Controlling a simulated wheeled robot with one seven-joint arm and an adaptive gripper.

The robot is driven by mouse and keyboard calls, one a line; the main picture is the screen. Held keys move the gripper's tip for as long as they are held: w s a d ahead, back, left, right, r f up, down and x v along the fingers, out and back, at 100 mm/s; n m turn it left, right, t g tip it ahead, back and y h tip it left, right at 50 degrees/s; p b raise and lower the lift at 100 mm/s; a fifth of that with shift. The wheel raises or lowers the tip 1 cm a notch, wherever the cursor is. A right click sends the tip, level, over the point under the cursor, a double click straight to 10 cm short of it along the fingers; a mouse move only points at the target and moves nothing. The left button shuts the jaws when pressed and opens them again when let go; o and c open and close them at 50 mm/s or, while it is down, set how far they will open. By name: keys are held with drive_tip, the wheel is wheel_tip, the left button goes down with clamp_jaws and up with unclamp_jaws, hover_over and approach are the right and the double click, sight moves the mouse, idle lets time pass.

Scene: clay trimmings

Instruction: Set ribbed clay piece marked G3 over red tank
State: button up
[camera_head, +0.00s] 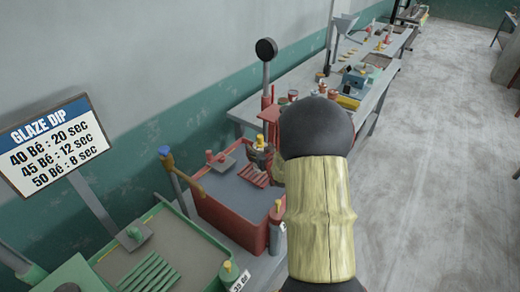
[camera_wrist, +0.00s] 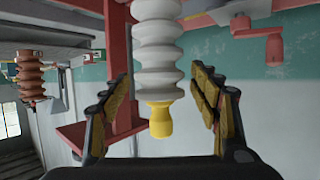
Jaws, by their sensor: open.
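A pale grey ribbed clay piece (camera_wrist: 158,55) with a yellow end (camera_wrist: 160,118) stands between the two fingers of my gripper (camera_wrist: 160,82) in the wrist view. The fingers are open, with visible gaps on both sides of it. No G3 mark is readable. In the head view the yellow end (camera_head: 260,141) shows above the far part of the red tank (camera_head: 232,222), beside my gripper (camera_head: 262,158). The tank holds grey liquid and a red slatted rack. My arm hides part of the tank's right side, and the piece's support is unclear.
A green tank (camera_head: 215,276) stands nearer, at lower left. A red upright frame (camera_wrist: 118,60) is close behind the piece. The floor (camera_head: 430,180) at right is clear.

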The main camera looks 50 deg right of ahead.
drive_tip(key=p+v, duration=0.2)
drive_tip(key=v, duration=1)
drive_tip(key=w+a+r+n+g+y, duration=0.15)
drive_tip(key=a+r, duration=0.35)
drive_tip(key=a, duration=0.5)
drive_tip(key=a+r+n+g+y, duration=0.1)
drive_tip(key=a+r+n+y, duration=0.1)
drive_tip(key=a+r, duration=0.55)
drive_tip(key=s+a+r+n+g+y, duration=0.1)
drive_tip(key=s+a+y, duration=0.1)
drive_tip(key=s+a, duration=0.5)
drive_tip(key=s+a+r+n+g+y, duration=0.1)
drive_tip(key=s+a, duration=0.6)
drive_tip(key=a, duration=0.7)
drive_tip(key=shift+s+n+g+y, duration=0.3)
drive_tip(key=shift+n+g+y, duration=0.15)
drive_tip(key=shift+n+g, duration=0.15)
drive_tip(key=shift+d+r, duration=0.1)
drive_tip(key=shift+r, duration=0.05)
